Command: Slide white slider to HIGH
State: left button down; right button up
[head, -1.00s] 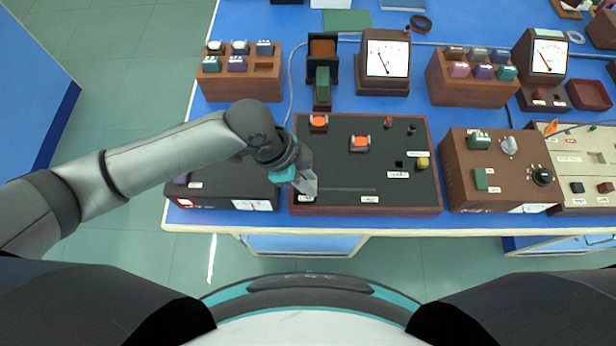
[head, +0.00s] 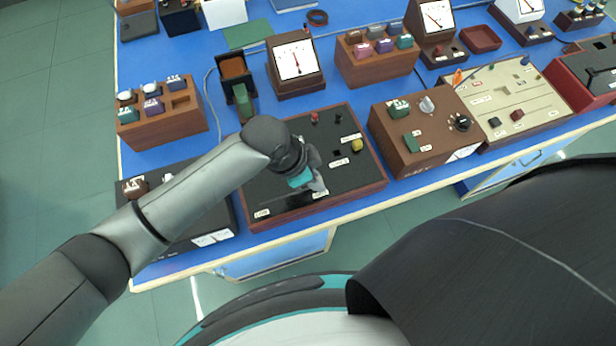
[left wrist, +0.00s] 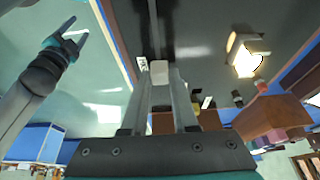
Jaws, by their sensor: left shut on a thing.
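The dark panel with a wooden frame (head: 283,213) lies on the blue bench in the head view. My left gripper (head: 319,187) is over its front part, close to the right-hand of two small front labels (head: 321,196). In the left wrist view, my left gripper (left wrist: 160,72) is shut on the white slider (left wrist: 160,67), a small pale block between the fingertips. The slider is hidden by the gripper in the head view. The label words are too small to read. My right gripper (left wrist: 75,29) shows in the left wrist view, open and empty, away from the panel.
A yellow knob (head: 357,145) and a red button (head: 315,117) stand on the panel further back. A brown box (head: 385,115) is at its right and a dark box (head: 218,222) at its left. A meter (head: 296,62) stands behind.

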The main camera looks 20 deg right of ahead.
pick_arm(q)
jog(key=shift+d, duration=0.2)
jog(key=c, duration=1.2)
grip_release()
jog(key=o, duration=0.4)
jog(key=shift+d, duration=0.15)
jog(key=shift+c, duration=0.2)
jog(key=shift+o, duration=0.8)
jog(key=p+v, duration=0.3)
jog(key=v, duration=1.2)
jog(key=shift+a, duration=0.25)
